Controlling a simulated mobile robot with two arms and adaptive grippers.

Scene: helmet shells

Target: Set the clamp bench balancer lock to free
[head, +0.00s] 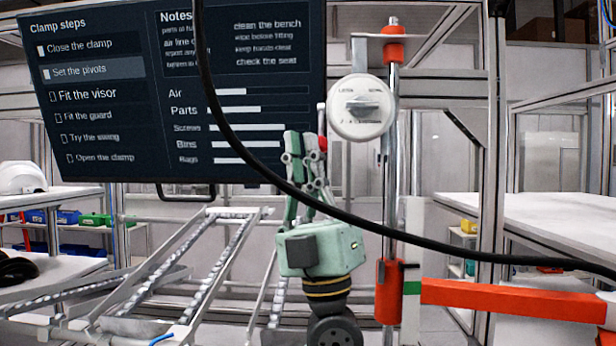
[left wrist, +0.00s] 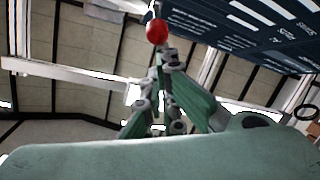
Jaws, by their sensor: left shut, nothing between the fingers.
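A white round dial (head: 362,107) with a grey bar knob is mounted on the upright post (head: 391,170); its small labels are too blurred to read. A red ball (head: 322,143) sits at the lower end of a short grey rod, left of the dial. It also shows in the left wrist view (left wrist: 157,31), just beyond the fingertips. My left gripper (head: 302,138) points up, shut and empty, with its fingertips close to the red ball. I cannot tell whether they touch. My right gripper is out of view.
A black cable (head: 262,172) curves down across the view in front of the screen (head: 120,130). An orange-red bar (head: 510,299) sticks out right of the post's orange collar (head: 389,292). A roller rack (head: 190,280) stands left; a white bench (head: 545,215) stands right.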

